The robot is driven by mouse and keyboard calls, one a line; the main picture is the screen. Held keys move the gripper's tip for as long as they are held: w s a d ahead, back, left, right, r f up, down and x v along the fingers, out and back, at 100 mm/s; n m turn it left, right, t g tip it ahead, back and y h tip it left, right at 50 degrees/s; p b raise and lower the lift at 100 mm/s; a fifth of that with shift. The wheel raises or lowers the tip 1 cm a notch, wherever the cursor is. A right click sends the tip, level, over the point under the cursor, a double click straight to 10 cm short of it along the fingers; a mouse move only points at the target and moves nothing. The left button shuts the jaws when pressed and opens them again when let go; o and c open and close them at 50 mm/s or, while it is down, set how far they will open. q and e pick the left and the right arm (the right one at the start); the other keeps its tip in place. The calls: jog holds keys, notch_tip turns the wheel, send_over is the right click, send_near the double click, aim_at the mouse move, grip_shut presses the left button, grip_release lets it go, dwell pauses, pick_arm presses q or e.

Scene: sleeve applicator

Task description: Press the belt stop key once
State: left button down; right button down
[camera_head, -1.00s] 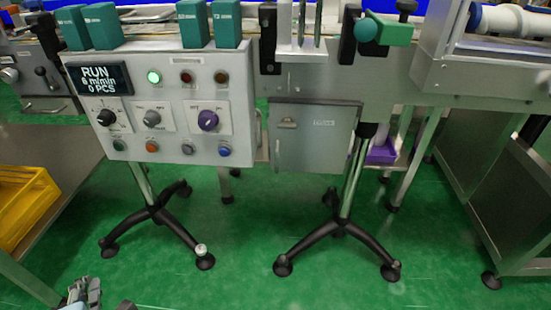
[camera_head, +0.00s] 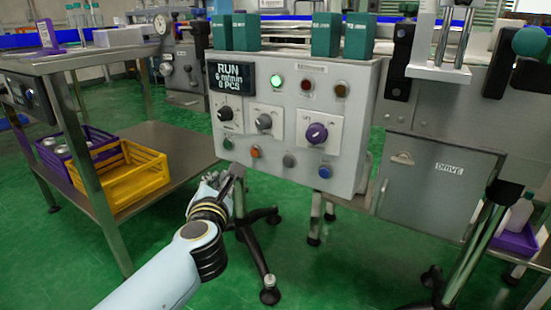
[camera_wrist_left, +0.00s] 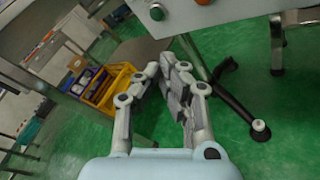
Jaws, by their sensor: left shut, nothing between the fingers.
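The grey control panel (camera_head: 345,140) has a bottom row of a green button (camera_head: 228,144), an orange button (camera_head: 256,152), a grey button (camera_head: 289,160) and a blue button (camera_head: 325,171). I cannot read which one is the belt stop key. The display (camera_head: 233,77) reads RUN, 6 m/min, 0 PCS. My left gripper (camera_head: 236,170) is shut and empty, just below the green and orange buttons, apart from them in the picture. The left wrist view shows its closed fingers (camera_wrist_left: 176,72), with the green button (camera_wrist_left: 157,12) beyond them. My right gripper is out of view.
A green lamp (camera_head: 276,81) glows above the knobs. A steel cart (camera_head: 160,140) with a yellow crate (camera_head: 150,163) stands left of the panel. The panel's stand leg (camera_head: 256,250) is below. A grey drive box (camera_head: 430,185) is to the right.

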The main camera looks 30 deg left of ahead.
aim_at(255, 153)
pick_arm(q)
jog(key=shift+w, duration=0.1)
